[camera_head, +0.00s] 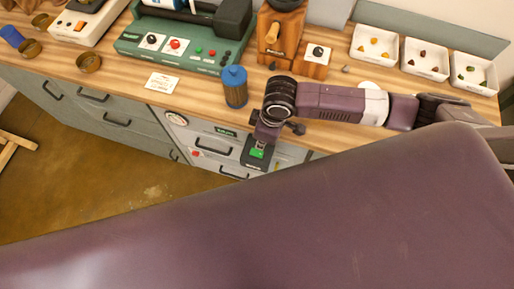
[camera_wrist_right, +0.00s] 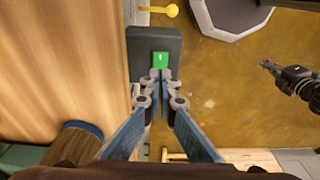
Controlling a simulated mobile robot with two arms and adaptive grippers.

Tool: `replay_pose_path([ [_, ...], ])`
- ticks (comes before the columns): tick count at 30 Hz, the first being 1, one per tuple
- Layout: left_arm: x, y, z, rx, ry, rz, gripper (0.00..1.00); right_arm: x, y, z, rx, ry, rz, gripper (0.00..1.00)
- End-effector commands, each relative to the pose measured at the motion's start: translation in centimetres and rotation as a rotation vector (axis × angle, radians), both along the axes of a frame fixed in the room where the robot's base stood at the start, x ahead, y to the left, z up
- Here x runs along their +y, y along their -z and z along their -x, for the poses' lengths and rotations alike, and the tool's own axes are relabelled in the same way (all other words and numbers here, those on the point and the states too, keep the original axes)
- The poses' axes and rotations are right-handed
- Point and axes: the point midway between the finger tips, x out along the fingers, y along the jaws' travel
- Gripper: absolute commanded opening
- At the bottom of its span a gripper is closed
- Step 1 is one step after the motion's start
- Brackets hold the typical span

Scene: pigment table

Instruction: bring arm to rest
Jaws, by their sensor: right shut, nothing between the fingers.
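My right arm (camera_head: 340,104) reaches in from the right over the worktop, with its wrist bent down at the counter's front edge. My right gripper (camera_wrist_right: 160,75) is shut and empty. Its fingertips are at the lower edge of a green button (camera_wrist_right: 160,60) on a dark box (camera_wrist_right: 140,43); I cannot tell whether they touch. The dark box also shows in the head view (camera_head: 249,160), at the drawer fronts below the worktop edge. What looks like my left gripper (camera_wrist_right: 270,67) is small at the right of the wrist view, over the floor; its opening is unclear.
A blue-capped cylinder (camera_head: 234,87) stands left of my right wrist. A wooden grinder (camera_head: 281,28), green machine (camera_head: 185,45) and white trays (camera_head: 426,58) stand behind the arm. Brass-coloured bowls (camera_head: 88,62) are far left. The floor (camera_head: 100,185) before the drawers is mostly clear.

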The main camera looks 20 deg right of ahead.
Motion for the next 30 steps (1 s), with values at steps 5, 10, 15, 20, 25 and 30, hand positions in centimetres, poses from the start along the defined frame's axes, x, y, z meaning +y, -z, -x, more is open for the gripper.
replay_pose_path([
  [5, 0.0, -1.6, 0.0, 0.000, 0.000, 0.000, 0.00, 0.0, -1.3, 0.0, 0.001, 0.000, -0.001, 0.00],
  [10, 0.0, -1.5, 0.0, 0.000, 0.000, 0.000, 0.00, 0.0, -1.2, 0.0, 0.000, 0.000, 0.000, 0.00],
  [15, 0.0, -1.5, 0.0, 0.000, 0.000, 0.000, 0.00, 0.0, -1.2, 0.0, 0.000, 0.000, 0.000, 0.00],
  [20, 0.0, -1.5, 0.0, 0.000, 0.000, 0.000, 0.00, 0.0, -1.2, 0.0, 0.000, 0.000, 0.000, 0.00],
  [25, 0.0, -1.5, 0.0, -0.001, 0.000, 0.000, 0.00, 0.9, -1.3, 0.4, -0.002, -0.005, -0.017, 0.00],
  [30, 0.0, -1.5, 0.0, -0.001, 0.000, 0.000, 0.00, 5.2, -2.5, 2.3, -0.031, -0.010, -0.114, 0.00],
])
